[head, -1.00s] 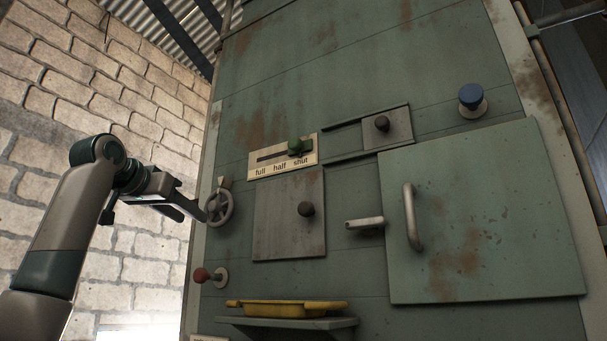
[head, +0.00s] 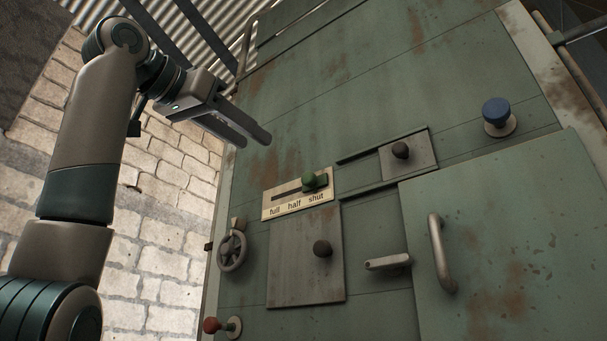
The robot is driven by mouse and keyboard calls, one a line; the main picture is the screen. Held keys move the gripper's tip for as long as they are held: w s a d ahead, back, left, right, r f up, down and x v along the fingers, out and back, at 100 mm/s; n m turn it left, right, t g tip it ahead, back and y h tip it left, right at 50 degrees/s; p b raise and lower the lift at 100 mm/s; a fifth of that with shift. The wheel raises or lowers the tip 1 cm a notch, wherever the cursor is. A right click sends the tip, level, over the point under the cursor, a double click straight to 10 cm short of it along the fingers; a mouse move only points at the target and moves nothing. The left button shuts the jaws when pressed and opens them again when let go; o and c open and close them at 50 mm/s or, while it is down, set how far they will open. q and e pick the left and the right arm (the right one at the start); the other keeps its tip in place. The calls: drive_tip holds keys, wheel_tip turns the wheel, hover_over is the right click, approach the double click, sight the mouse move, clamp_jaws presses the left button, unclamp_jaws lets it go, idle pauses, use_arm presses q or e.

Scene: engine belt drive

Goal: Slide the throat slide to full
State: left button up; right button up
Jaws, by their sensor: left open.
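The knob is at the right end of the slot, above the word shut. My left gripper (head: 257,140) is open and empty, up and to the left of the plate. Its two fingers point down and right toward the green panel, clear of the knob. My right gripper is not in view.
Around the plate are a handwheel (head: 233,251), a grey plate with a dark knob (head: 322,248), a smaller plate with a dark knob (head: 400,150), a lever (head: 387,261), a blue knob (head: 497,112), a red knob (head: 212,325) and a door handle (head: 441,254).

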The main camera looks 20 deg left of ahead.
sight(306, 177)
use_arm(q)
drive_tip(key=p+x, duration=0.7)
drive_tip(key=x, duration=0.9)
drive_tip(key=shift+p, duration=0.35)
drive_tip(key=shift+x, duration=0.8)
drive_tip(key=shift+f, duration=0.1)
clamp_jaws()
drive_tip(key=shift+s+a, duration=0.1)
